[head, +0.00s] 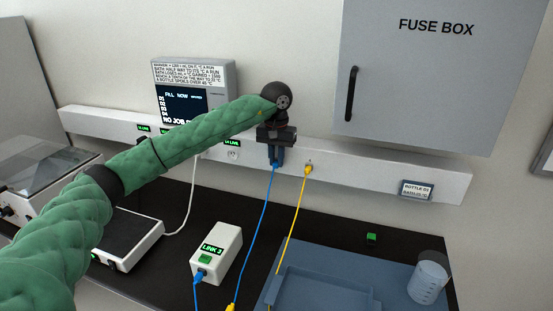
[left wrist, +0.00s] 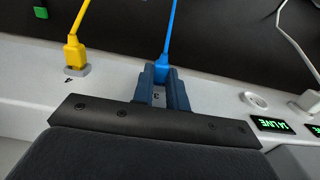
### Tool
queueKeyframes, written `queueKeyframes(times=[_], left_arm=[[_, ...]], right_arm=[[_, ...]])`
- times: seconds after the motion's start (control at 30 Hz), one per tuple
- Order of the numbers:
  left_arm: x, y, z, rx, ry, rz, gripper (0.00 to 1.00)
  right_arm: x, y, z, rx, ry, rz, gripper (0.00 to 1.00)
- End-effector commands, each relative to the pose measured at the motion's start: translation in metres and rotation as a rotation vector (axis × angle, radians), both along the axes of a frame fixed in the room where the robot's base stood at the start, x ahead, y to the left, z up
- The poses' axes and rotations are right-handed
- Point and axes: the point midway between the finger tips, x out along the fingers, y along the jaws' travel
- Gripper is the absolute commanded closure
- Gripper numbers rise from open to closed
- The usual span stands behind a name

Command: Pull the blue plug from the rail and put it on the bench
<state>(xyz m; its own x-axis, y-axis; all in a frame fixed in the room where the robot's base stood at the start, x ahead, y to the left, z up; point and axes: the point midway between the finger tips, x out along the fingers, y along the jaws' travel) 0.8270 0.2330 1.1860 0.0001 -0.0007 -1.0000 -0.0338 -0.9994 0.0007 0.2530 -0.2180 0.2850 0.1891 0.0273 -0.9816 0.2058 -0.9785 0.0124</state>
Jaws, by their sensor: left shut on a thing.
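The blue plug (left wrist: 162,74) is between the two blue fingers of my left gripper (left wrist: 165,90), which is shut on it at the rail position marked 3. In the head view my left gripper (head: 276,158) is at the rail (head: 345,180), its fingers pointing down, and hides most of the plug. A blue cable (head: 264,215) runs from it down to the bench (head: 335,226). I cannot tell whether the plug is fully seated. My right gripper is not in view.
A yellow plug (head: 308,168) sits in the rail just right of my gripper, its cable running down the bench. The LINK 2 box (head: 218,252), a blue tray (head: 330,292) and a beaker (head: 428,282) stand on the bench. The fuse box (head: 425,75) hangs upper right.

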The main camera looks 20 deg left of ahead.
Motion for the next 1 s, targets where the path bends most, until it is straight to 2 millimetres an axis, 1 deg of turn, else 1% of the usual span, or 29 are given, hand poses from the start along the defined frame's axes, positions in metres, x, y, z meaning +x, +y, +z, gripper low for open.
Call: queueKeyframes(times=[0.2,0.47,0.73,1.0], left_arm=[[-0.004,0.001,-0.001,0.001,0.001,0.000,1.00],[-0.007,0.001,-0.001,0.001,0.001,0.000,1.00],[-0.021,0.001,-0.002,0.001,0.000,-0.001,1.00],[-0.025,0.001,0.000,0.001,0.001,0.000,1.00]], right_arm=[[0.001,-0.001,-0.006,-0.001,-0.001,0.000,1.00],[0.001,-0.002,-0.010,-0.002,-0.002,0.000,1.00],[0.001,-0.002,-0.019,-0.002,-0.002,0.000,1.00],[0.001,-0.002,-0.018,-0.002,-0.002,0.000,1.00]])
